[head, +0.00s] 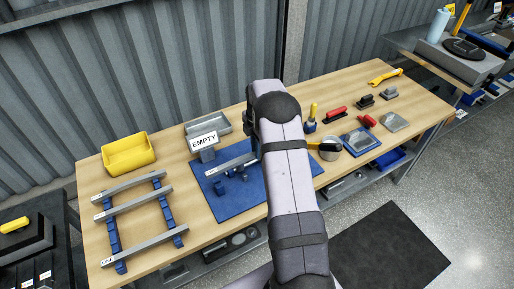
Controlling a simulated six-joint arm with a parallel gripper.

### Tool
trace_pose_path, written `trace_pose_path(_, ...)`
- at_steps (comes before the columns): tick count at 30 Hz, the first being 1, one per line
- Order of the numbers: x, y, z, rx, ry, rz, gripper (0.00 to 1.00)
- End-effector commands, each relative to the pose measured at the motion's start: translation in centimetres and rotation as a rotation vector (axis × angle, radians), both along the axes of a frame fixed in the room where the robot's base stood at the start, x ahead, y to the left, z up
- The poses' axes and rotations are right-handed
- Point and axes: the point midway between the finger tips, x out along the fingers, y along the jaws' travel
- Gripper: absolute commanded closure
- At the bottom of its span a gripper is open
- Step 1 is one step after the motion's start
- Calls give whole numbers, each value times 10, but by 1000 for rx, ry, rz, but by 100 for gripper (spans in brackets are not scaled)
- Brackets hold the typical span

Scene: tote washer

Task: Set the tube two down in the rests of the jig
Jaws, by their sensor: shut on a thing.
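A grey square tube (231,166), which I take as tube two, is over the blue jig, running from the left up to my arm. A small label is on its left end, too small to read. My gripper (256,152) is mostly hidden behind my own arm, at the tube's right part, and is shut on it. The jig has a blue base plate (225,208) with dark blue rests (219,187) below the tube. I cannot tell whether the tube touches the rests.
A blue rack (113,234) at left bears three grey tubes. A yellow bin (129,153), a grey tray (222,120) and an "EMPTY" sign (204,142) stand behind. Hand tools, including a red-handled one (335,114), lie right of my arm. The front right bench is partly clear.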

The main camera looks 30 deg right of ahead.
Motion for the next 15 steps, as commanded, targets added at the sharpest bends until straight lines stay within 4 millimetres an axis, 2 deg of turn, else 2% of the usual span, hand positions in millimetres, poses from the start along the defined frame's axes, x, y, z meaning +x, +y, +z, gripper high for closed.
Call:
trace_pose_path(1,0,0,-8,0,0,0,100)
trace_pose_path(6,0,0,-21,0,0,0,100)
trace_pose_path(15,1,0,-31,-1,-2,0,100)
